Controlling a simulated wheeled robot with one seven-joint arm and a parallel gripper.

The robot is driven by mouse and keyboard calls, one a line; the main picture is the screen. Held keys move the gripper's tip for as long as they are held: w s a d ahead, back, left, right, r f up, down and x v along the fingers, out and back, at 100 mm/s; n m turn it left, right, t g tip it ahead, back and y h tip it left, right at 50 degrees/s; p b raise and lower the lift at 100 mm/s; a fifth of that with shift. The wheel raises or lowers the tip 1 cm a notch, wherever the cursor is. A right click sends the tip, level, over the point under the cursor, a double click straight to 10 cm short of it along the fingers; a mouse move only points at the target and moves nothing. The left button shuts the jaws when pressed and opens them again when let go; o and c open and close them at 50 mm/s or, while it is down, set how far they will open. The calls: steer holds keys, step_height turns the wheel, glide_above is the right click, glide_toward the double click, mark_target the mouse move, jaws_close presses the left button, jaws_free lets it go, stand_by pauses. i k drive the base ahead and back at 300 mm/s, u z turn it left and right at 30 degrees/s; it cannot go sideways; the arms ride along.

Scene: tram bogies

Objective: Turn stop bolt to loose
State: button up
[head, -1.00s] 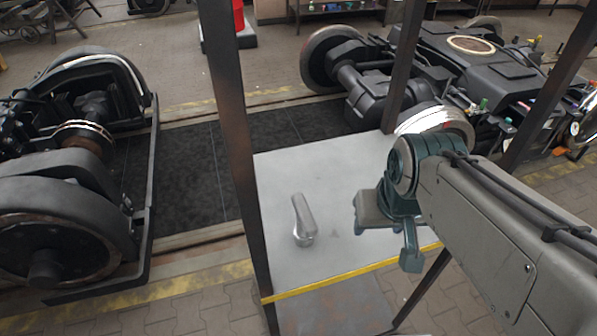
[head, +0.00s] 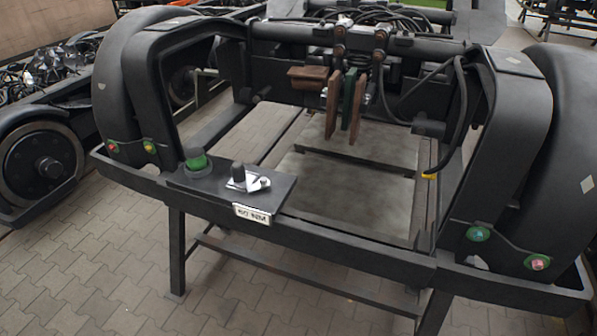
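A dark bogie frame (head: 330,245) on legs fills the middle of the head view. A flat dark panel (head: 275,190) sits on its near left rail. On the panel is a short black knob-like piece (head: 238,173) on a white plate with a silvery part beside it. A small white label (head: 252,214) on the panel's front edge is too small to read. My gripper is not in view.
Brown and green plates (head: 345,103) hang from the rear crossbeam among cables. Another wheel (head: 42,165) stands at left. The paved floor (head: 110,270) at front left is clear.

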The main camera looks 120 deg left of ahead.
mark_target(263, 183)
steer(key=u, duration=1.4)
steer(key=i, duration=0.1)
steer(key=u, duration=2.6)
steer(key=k, duration=0.5)
steer(key=u, duration=0.45)
steer(key=i, duration=0.7)
steer(key=u, duration=0.95)
steer(key=i, duration=1.05)
steer(key=z, duration=0.1)
